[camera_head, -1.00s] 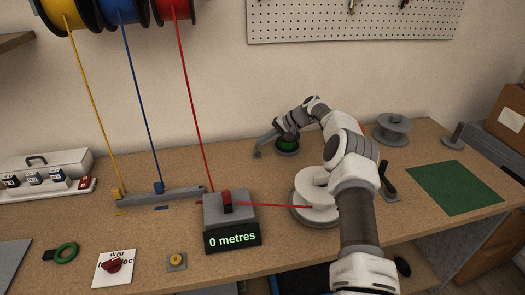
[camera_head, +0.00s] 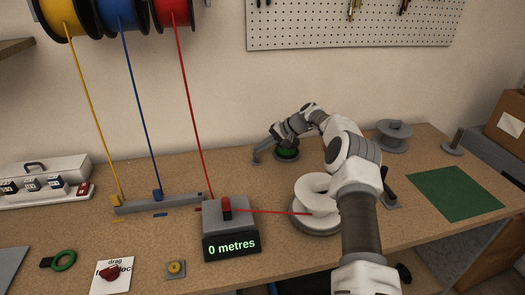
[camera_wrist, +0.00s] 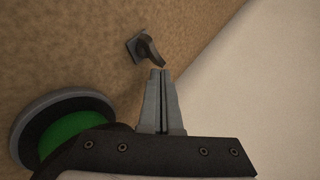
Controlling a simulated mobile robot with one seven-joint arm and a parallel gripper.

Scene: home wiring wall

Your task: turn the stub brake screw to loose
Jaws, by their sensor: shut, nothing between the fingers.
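A small dark grey fitting with a bent lever, likely the stub brake screw (camera_wrist: 146,48), stands on the bench just beyond my fingertips in the wrist view. It shows small in the head view (camera_head: 256,161), near the wall. My gripper (camera_wrist: 161,72) is shut and empty, its tips pointing at the lever's lower end. I cannot tell whether they touch it. In the head view my gripper (camera_head: 267,147) reaches down at the back of the bench. A grey reel with green on it (camera_wrist: 75,135) lies beside my gripper; it also shows in the head view (camera_head: 286,154).
A white spool (camera_head: 312,192) with red wire stands under my forearm. The wire runs to a meter (camera_head: 231,246) reading "0 metres". A grey spool (camera_head: 394,135) and a green mat (camera_head: 456,192) are at right. The bench between the meter and the fitting is clear.

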